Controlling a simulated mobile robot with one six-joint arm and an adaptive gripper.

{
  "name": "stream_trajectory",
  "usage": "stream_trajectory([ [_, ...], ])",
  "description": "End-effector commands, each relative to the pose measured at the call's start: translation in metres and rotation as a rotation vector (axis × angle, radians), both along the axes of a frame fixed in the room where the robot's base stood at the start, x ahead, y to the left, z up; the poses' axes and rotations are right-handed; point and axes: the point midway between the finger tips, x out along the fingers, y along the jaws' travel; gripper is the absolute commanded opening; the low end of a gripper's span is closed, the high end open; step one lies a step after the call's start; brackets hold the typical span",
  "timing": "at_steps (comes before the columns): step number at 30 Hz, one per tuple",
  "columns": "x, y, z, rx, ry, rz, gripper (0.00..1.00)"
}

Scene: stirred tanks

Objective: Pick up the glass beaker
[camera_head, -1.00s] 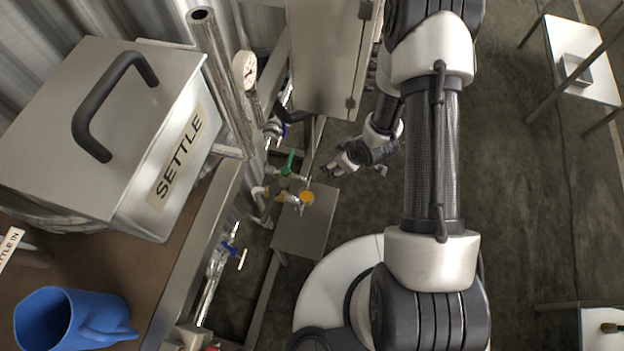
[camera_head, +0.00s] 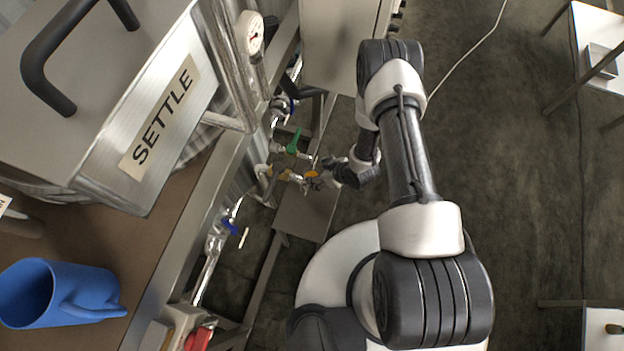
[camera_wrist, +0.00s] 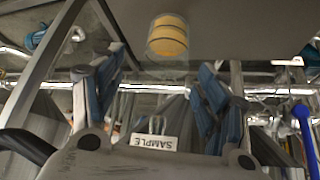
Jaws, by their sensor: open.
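The glass beaker (camera_head: 311,174) holds yellow-orange liquid and stands on a small metal stand (camera_head: 303,215) below the pipe valves. In the wrist view the beaker (camera_wrist: 167,36) shows at the top, clear glass with the yellow liquid inside. My gripper (camera_head: 326,175) is just right of the beaker in the head view and points toward it. In the wrist view my gripper's two fingers (camera_wrist: 160,75) are spread apart with nothing held between them, and the beaker lies beyond their tips. The head view is too small to show the exact gap.
A green-handled valve (camera_head: 294,142) and a blue-handled valve (camera_head: 230,227) are on pipes left of the stand. A SAMPLE label (camera_wrist: 153,141) shows in the wrist view. A blue jug (camera_head: 58,293) and the SETTLE tank (camera_head: 110,110) are on the left. Open floor lies right.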

Motion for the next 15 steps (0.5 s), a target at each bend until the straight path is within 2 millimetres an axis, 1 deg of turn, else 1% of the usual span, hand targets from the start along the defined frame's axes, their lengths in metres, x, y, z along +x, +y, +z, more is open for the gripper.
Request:
stream_trajectory([
  [1,0.002,0.003,-0.007,0.000,0.000,0.001,0.68],
  [8,0.006,0.007,-0.016,0.000,0.000,0.000,0.68],
  [11,0.006,0.012,-0.027,0.000,0.000,0.001,0.68],
  [15,0.008,0.022,-0.048,0.000,0.000,0.001,0.68],
])
